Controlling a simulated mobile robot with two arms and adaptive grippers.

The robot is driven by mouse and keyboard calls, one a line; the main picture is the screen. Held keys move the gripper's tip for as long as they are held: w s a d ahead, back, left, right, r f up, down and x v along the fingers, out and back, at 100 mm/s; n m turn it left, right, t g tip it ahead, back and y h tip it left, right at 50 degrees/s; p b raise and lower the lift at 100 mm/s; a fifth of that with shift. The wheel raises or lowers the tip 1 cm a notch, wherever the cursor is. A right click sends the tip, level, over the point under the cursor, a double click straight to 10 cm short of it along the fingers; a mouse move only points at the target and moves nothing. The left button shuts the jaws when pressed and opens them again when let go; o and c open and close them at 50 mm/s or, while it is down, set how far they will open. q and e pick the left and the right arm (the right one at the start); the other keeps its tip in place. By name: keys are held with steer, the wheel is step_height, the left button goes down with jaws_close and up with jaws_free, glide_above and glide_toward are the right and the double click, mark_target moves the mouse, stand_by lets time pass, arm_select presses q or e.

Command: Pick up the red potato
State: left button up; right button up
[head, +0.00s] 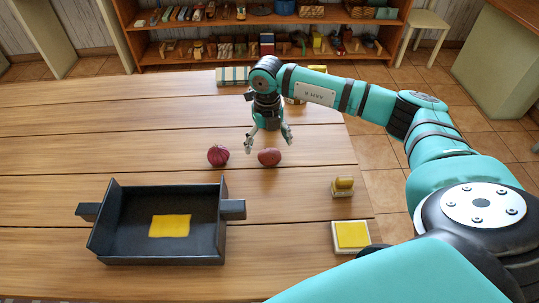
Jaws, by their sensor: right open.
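The red potato (269,157) is a small reddish oval lying on the wooden table, near the middle of the head view. My right gripper (269,141) points down just above and behind the potato. Its two fingers are spread apart, with nothing seen between them. I cannot tell whether a fingertip touches the potato. My left gripper does not show.
A dark red onion (218,155) lies close left of the potato. A black two-handled pan (118,222) with a yellow square (170,226) inside stands front left. A yellow-topped block (351,235) and a stamp-like yellow object (343,187) are at right. The left table is clear.

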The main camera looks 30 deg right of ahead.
mark_target(269, 151)
steer(key=shift+f, duration=0.25)
steer(key=f, duration=0.3)
steer(key=f+p, duration=0.1)
steer(key=shift+d+f, duration=0.25)
steer(key=shift+d, duration=0.05)
steer(key=shift+f, duration=0.25)
steer(key=c, duration=1.4)
steer(key=r, duration=1)
steer(key=shift+a+b, duration=0.2)
steer(key=shift+b, duration=0.2)
steer(key=a+r+p, duration=0.2)
steer(key=a+r, duration=0.1)
steer(key=a, duration=0.7)
steer(key=a+r+p, duration=0.3)
steer(key=a+r, duration=0.1)
steer(key=a, duration=0.5)
steer(key=shift+s+a+f+b, duration=0.1)
steer(key=shift+a+f+b, duration=0.5)
steer(key=shift+a, duration=2.55)
steer(key=shift+s+a+f+b, duration=0.1)
steer(key=shift+a+b, duration=0.9)
steer(key=shift+a, duration=2.15)
steer(key=shift+a+f+b, duration=0.3)
steer(key=shift+a+b, duration=0.5)
steer(key=shift+a, duration=2.35)
